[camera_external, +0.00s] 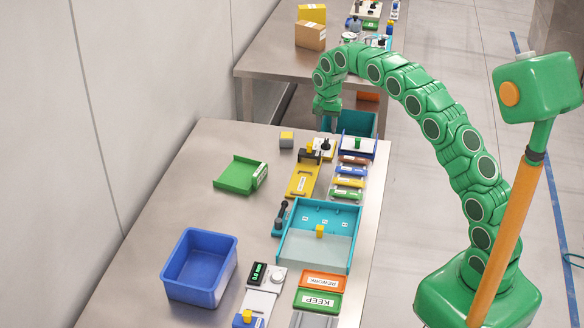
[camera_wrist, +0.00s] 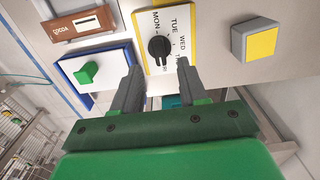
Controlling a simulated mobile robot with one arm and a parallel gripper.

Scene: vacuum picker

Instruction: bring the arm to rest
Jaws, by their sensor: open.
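My green segmented arm rises from its base at the right and arches over to the far end of the near steel table. My gripper (camera_external: 326,110) hangs there above the table. In the wrist view my gripper (camera_wrist: 156,72) has two dark fingers held apart, with nothing between them.
A blue-edged white panel with a green block (camera_wrist: 86,73) and a yellow-topped grey block (camera_wrist: 255,41) flank the knob. A blue bin (camera_external: 200,266), green tray (camera_external: 240,174) and teal tray (camera_external: 290,255) stand on the near table. A second table with boxes (camera_external: 310,35) stands behind.

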